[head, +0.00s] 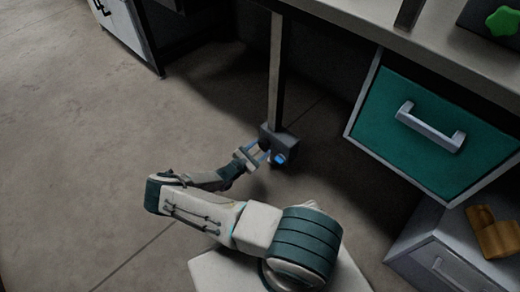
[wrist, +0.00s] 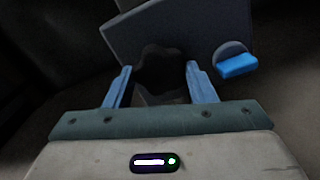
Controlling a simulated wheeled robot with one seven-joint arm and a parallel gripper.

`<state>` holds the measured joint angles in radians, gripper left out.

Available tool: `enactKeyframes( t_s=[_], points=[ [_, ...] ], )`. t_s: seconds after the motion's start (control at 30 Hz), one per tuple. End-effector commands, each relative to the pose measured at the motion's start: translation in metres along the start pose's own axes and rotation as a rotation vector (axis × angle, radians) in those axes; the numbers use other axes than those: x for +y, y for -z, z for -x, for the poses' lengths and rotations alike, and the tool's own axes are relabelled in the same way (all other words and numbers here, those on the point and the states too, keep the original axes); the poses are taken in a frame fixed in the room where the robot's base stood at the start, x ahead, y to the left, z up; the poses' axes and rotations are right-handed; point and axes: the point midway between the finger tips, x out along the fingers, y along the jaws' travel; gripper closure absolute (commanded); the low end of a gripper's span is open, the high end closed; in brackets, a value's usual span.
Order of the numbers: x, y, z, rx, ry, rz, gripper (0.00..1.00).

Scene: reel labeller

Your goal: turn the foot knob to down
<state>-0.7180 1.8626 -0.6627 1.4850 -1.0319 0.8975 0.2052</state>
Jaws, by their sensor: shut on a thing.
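The foot knob (wrist: 160,66) is a dark, lobed knob on the face of a grey foot box (wrist: 200,28) in the wrist view. My gripper (wrist: 158,72) has its two blue fingers on either side of the knob, shut on it. In the head view the foot box (head: 268,134) sits at the bottom of a thin post, and my gripper (head: 259,153) reaches it from the left. The knob is hard to make out there. Its marking and exact setting cannot be read.
A blue tab (wrist: 237,66) on a round mount sits right of the knob. A grey post (head: 275,75) rises to the worktop. A teal drawer (head: 420,95) and an open lower drawer (head: 425,245) with a tan block (head: 492,235) stand right. Floor at left is clear.

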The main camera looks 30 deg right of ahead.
Motion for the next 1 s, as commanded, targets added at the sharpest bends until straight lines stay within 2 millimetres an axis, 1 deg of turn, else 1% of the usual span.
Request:
enactKeyframes(
  t_s=[1.0],
  points=[
    [0.0024, 0.0013, 0.001, 0.001, -0.004, 0.963, 0.72]
  ],
)
